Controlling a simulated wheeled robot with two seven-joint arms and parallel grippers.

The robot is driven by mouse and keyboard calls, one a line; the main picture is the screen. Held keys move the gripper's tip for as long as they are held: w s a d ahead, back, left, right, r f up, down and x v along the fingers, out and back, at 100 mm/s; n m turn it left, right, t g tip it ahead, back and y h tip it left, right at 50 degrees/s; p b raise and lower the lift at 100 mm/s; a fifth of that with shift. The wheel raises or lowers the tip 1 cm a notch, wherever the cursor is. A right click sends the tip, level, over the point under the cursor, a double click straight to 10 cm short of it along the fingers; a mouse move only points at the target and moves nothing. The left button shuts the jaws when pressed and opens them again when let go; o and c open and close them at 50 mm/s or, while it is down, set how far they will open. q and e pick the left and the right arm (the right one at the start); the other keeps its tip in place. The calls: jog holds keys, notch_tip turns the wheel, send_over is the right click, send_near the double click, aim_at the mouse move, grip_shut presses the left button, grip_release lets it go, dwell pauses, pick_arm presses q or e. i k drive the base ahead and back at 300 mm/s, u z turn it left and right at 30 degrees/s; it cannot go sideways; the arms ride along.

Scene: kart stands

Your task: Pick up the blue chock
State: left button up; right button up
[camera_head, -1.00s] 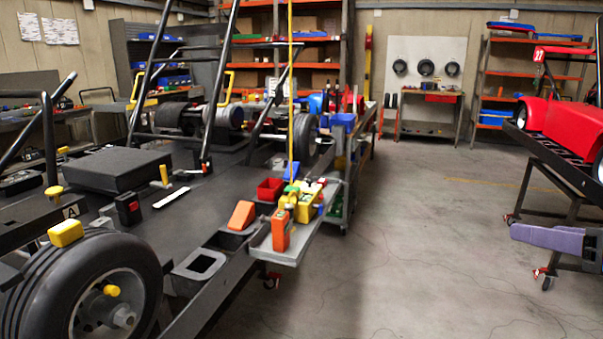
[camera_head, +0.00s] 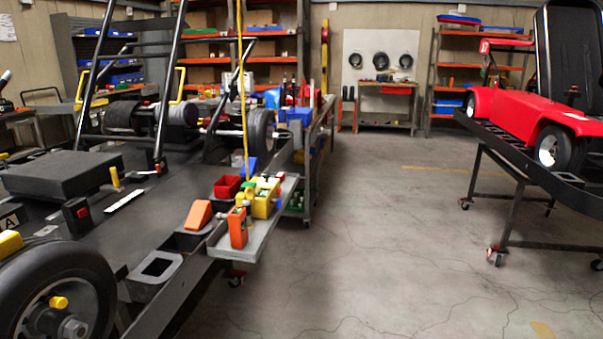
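A small blue wedge (camera_head: 248,167), which looks like the blue chock, is on the kart stand behind the red bin (camera_head: 228,187). Its lower part is partly hidden by the bin and the things around it. An orange wedge (camera_head: 199,215) sits nearer, in a dark holder on the stand's edge. The empty grey square holder (camera_head: 157,267) is in front of it. Neither of my grippers is in view.
A grey side tray (camera_head: 258,235) holds an orange item (camera_head: 238,228) and a yellow caddy (camera_head: 264,198). A kart wheel (camera_head: 62,300) is at lower left. A red kart (camera_head: 530,115) stands on a rack at right. The concrete floor (camera_head: 390,240) between is clear.

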aim_at(253, 161)
jog(key=z, duration=0.9)
jog(key=i, duration=2.95)
jog(key=u, duration=3.3)
